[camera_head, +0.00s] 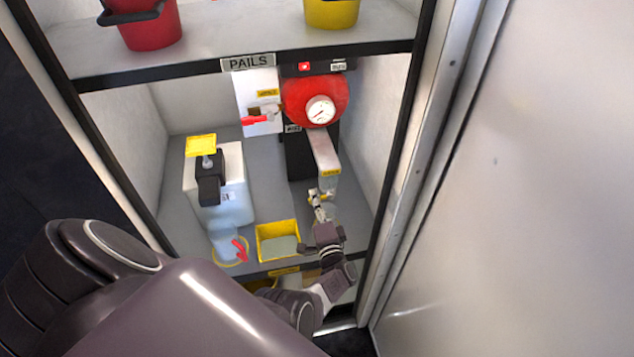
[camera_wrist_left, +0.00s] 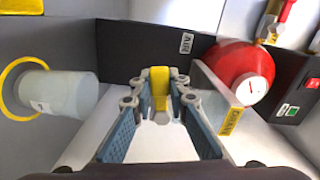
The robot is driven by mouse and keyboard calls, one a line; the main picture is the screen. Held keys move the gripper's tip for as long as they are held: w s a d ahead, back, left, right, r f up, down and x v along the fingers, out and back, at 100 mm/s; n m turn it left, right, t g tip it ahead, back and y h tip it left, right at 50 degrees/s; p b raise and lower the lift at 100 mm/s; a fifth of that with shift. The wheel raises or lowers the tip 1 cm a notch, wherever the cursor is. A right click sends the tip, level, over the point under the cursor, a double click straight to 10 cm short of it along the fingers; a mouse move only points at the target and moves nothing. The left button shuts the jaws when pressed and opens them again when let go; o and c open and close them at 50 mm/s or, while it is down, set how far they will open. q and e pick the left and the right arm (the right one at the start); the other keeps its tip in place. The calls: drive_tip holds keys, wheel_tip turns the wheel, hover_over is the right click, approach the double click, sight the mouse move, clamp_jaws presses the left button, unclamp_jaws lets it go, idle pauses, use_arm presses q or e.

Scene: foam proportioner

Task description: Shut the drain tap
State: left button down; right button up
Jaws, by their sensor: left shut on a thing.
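The drain tap shows in the left wrist view as a yellow lever (camera_wrist_left: 160,88) between my fingertips. My left gripper (camera_wrist_left: 157,100) is shut on this lever, with a blue-padded finger on each side. In the head view my left gripper (camera_head: 318,203) is low in the cabinet, below a yellow label (camera_head: 329,171) on the pale block under the red gauge unit. The tap's body is mostly hidden by the fingers, and I cannot tell how far the lever is turned. My right gripper is in neither view.
A red round unit with a gauge (camera_head: 319,109) is above the gripper. A yellow tray (camera_head: 278,241) and a clear beaker (camera_head: 227,243) stand to its left, near a white canister (camera_head: 231,190). The cabinet's right wall (camera_head: 385,110) is close by.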

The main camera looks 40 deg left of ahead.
use_arm(q)
drive_tip(key=shift+a+r+m, duration=0.1)
drive_tip(key=shift+r+m, duration=0.2)
drive_tip(key=shift+m, duration=0.2)
